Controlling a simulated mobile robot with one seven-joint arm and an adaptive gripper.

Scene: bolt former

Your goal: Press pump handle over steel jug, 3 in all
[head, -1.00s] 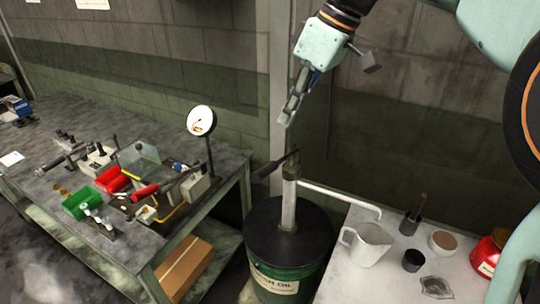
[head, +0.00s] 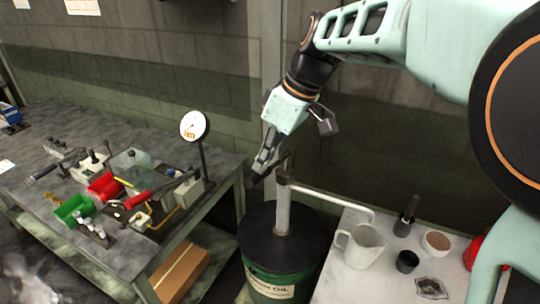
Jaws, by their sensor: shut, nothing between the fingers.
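The pump (head: 283,207) stands upright on the dark lid of a green oil drum (head: 285,285). Its spout (head: 335,199) runs right and ends above the steel jug (head: 361,246), which stands upright on the pale table. The pump handle (head: 281,163) is at the pump's top and partly hidden by my fingers. My gripper (head: 259,172) is shut and empty, pointing down at the handle's left part. Whether it touches the handle I cannot tell. The jug's contents cannot be made out.
A dark cup (head: 407,262), a round pot (head: 437,241), a dark brush-like tool (head: 406,218) and a red can (head: 474,250) stand right of the jug. A workbench (head: 130,262) with a dial gauge (head: 194,126) and fixtures is at left. The wall is close behind the pump.

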